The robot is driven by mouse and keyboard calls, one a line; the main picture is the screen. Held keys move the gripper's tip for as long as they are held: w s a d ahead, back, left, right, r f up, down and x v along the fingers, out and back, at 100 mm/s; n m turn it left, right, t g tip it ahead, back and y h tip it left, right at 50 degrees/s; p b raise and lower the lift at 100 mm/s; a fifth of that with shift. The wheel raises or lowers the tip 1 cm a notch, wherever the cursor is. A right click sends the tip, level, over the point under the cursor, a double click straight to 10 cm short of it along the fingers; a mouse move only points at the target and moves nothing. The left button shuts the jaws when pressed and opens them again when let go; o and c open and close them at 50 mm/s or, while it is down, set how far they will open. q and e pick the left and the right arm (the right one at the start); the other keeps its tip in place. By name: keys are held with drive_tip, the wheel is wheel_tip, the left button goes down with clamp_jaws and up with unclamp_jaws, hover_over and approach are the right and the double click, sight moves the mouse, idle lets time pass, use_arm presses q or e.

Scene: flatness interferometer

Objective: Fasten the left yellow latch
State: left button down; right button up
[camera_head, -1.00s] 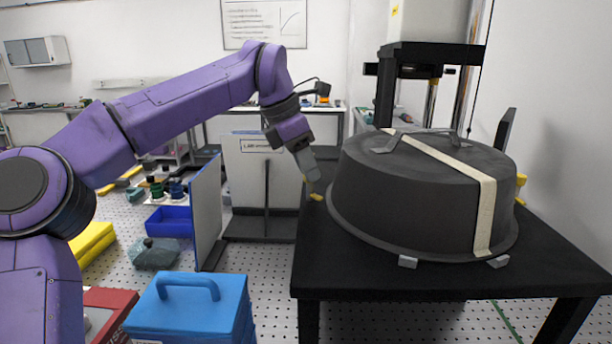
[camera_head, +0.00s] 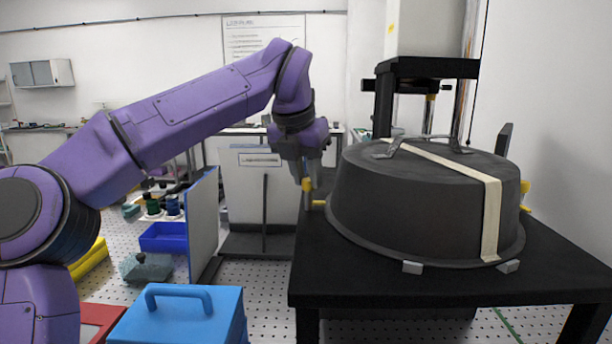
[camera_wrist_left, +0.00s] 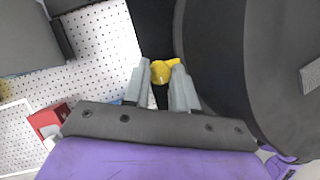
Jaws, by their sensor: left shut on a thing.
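The left yellow latch (camera_head: 318,203) is at the left side of the round dark grey cover (camera_head: 410,205), at the black table's left edge. My left gripper (camera_head: 307,181) points down there and is shut on the latch. In the left wrist view, the latch's rounded yellow end (camera_wrist_left: 160,72) sits between the two grey fingers (camera_wrist_left: 161,82), and a short arm of it reaches right toward the cover. The fingers hide part of the latch. Another yellow latch (camera_head: 525,188) shows partly at the cover's right side. My right gripper is out of view.
The cover stands on a black table (camera_head: 430,285), with a cream strip across it and a handle on top. A grey panel (camera_head: 263,190) stands behind my left gripper. A blue case (camera_head: 180,320) is at the lower left.

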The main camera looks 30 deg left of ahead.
use_arm(q)
drive_tip(key=shift+d+f+n, duration=0.1)
drive_tip(key=shift+f+n, duration=0.15)
drive_tip(key=shift+n, duration=0.05)
idle(0.4)
drive_tip(key=c, duration=0.9)
unclamp_jaws()
drive_tip(key=shift+w, duration=0.1)
drive_tip(key=shift+r, duration=0.1)
drive_tip(key=p+v, duration=0.2)
drive_tip(key=v, duration=0.8)
drive_tip(key=shift+d+r, duration=0.1)
drive_tip(key=shift+r, duration=0.1)
